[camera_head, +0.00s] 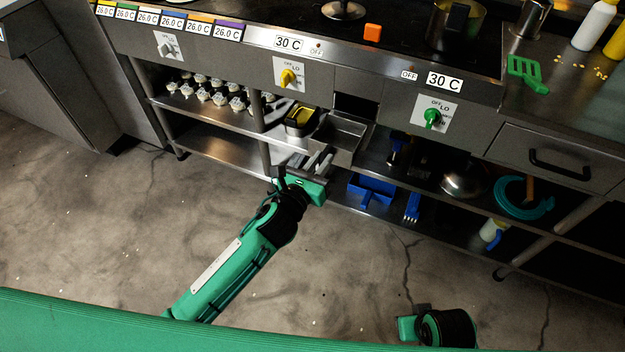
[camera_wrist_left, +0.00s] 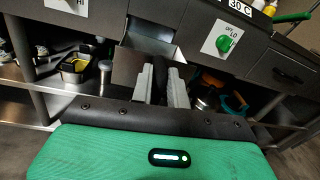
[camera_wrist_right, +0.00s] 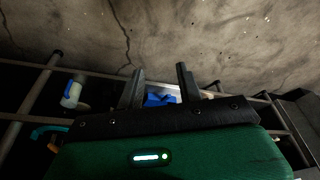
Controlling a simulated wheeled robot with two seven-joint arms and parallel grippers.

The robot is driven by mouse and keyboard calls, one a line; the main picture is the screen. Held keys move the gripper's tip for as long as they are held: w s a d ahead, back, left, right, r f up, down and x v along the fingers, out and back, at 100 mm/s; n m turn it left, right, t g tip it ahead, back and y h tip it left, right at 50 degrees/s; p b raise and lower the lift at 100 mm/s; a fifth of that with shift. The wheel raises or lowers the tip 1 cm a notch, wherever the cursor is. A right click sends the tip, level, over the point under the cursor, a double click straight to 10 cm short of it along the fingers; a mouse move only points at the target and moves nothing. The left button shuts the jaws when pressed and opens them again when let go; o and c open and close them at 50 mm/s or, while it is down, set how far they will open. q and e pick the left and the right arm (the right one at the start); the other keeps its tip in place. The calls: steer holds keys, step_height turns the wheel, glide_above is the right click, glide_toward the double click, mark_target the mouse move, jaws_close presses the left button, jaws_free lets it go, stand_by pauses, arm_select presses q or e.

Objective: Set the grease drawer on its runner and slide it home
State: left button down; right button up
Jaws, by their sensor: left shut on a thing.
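The grease drawer (camera_head: 342,133) is a grey metal open-topped tray, held level or nearly so just in front of and below a dark slot (camera_head: 357,104) in the griddle front. My left gripper (camera_head: 319,163) is shut on the drawer's front handle. In the left wrist view the gripper (camera_wrist_left: 161,80) has both fingers around the dark handle, and the drawer's front plate (camera_wrist_left: 127,67) shows beside them. I cannot tell whether the drawer's far end touches a runner. My right gripper (camera_wrist_right: 160,74) is open and empty, low over the floor, away from the drawer.
A small metal pan with yellow contents (camera_head: 299,120) stands on the shelf left of the drawer. A blue dustpan (camera_head: 371,187) and a metal bowl (camera_head: 464,181) sit on shelves to the right. Yellow (camera_head: 289,78) and green (camera_head: 432,118) knobs flank the slot.

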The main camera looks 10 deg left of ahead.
mark_target(329, 147)
arm_select(q)
steer(key=shift+w+d, duration=0.2)
steer(key=shift+w, duration=0.3)
arm_select(e)
steer(key=shift+s+r, duration=0.2)
steer(key=shift+r, duration=0.1)
arm_select(q)
steer(key=x, duration=0.2)
steer(key=shift+w, duration=0.3)
steer(key=shift+x, duration=1.3)
steer(key=shift+w, duration=0.4)
arm_select(e)
steer(key=shift+w, duration=0.1)
arm_select(q)
steer(key=shift+w, duration=0.1)
steer(key=shift+w+d, duration=0.1)
steer(key=shift+w, duration=0.05)
steer(key=shift+y, duration=0.3)
